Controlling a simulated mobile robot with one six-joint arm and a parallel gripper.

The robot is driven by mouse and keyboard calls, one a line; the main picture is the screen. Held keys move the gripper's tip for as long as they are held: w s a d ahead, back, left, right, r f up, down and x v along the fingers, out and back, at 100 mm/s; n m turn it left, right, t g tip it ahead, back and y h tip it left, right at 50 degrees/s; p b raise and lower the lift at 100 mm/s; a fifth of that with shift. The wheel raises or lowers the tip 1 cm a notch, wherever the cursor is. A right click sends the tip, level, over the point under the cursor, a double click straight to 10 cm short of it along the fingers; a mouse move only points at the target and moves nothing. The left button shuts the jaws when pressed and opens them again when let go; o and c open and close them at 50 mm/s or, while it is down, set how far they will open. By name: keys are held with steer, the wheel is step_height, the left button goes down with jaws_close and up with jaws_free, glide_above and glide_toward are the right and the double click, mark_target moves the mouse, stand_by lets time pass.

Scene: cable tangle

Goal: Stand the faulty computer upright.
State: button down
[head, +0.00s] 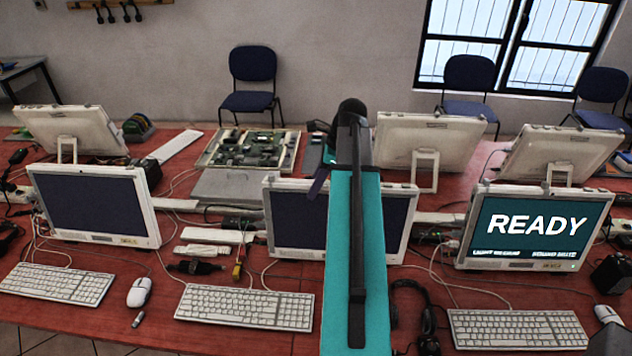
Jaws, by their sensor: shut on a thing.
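The middle computer (296,225) is a white-framed all-in-one with a dark screen. It stands about upright at the centre of the table, and my teal arm hides part of its screen. My gripper (318,183) is at its top edge, largely hidden behind my arm; a dark finger overlaps that edge, and the jaws are shut on it. The left computer (92,205) is also dark and upright. The right computer (530,228) is upright and shows READY on a teal screen. Which one is faulty is not marked.
An opened unit with bare circuit boards (248,150) lies flat behind. Other computers, such as one at the back (428,143), face away. Keyboards (244,306), a mouse (139,292), headphones (415,310) and loose cables crowd the red table (160,330).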

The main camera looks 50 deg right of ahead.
steer(key=shift+s+a, duration=0.2)
steer(key=shift+a, duration=0.05)
steer(key=c, duration=1.7)
jaws_free()
steer(key=o, duration=0.4)
steer(key=shift+s+a, duration=0.1)
steer(key=shift+a, duration=0.05)
steer(key=shift+r, duration=0.1)
